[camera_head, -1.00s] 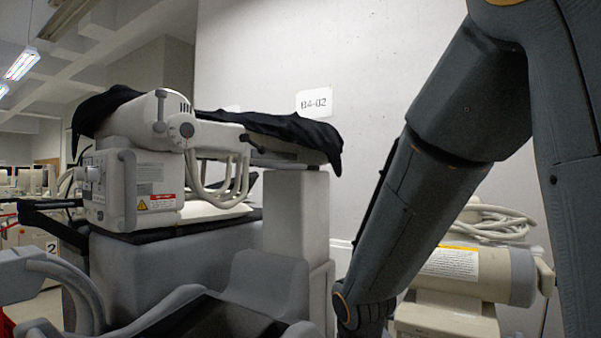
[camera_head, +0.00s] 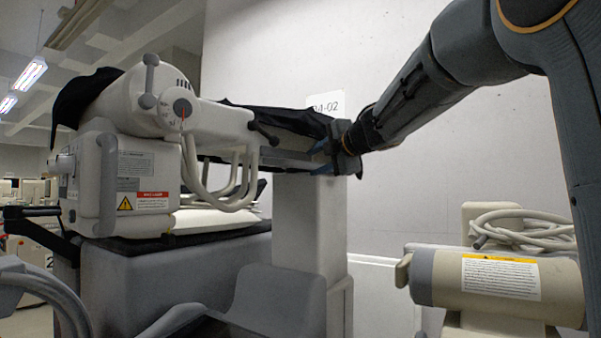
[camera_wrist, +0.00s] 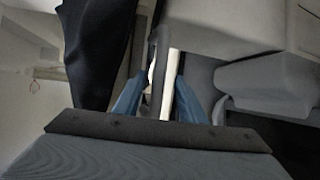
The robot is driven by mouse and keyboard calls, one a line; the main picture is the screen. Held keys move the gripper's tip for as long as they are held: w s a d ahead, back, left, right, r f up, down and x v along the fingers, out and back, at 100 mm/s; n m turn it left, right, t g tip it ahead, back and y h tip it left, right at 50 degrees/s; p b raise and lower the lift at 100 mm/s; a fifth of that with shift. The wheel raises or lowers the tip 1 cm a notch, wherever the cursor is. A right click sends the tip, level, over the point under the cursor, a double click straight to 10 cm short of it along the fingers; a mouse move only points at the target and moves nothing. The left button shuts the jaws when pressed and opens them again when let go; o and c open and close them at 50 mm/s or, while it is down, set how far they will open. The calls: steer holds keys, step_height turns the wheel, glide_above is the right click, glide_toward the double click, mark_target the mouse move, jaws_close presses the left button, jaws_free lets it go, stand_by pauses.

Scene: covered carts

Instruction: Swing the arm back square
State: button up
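The cart's pale jointed arm (camera_head: 222,122) extends rightward from a round housing (camera_head: 150,95) with a dial (camera_head: 181,108) on its front. A short dark-tipped lever (camera_head: 264,133) sticks out from it. A black cover (camera_head: 270,119) drapes over the back of the arm and also hangs at the left in the wrist view (camera_wrist: 92,50). My gripper (camera_head: 322,158) is at the arm's right end, blue fingers pointing left. In the wrist view its fingers (camera_wrist: 160,85) are apart, with a narrow grey bar (camera_wrist: 161,50) between them. Contact with the bar cannot be told.
A grey column (camera_head: 308,225) stands below the arm's right end. A beige cylinder unit (camera_head: 450,277) with a coiled hose (camera_head: 520,232) stands at the lower right. A pale wall (camera_head: 440,165) lies behind. Hoses (camera_head: 215,188) hang under the arm.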

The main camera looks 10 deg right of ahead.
steer(key=x, duration=0.9)
steer(key=shift+p, duration=0.3)
steer(key=shift+a, duration=0.1)
jaws_close()
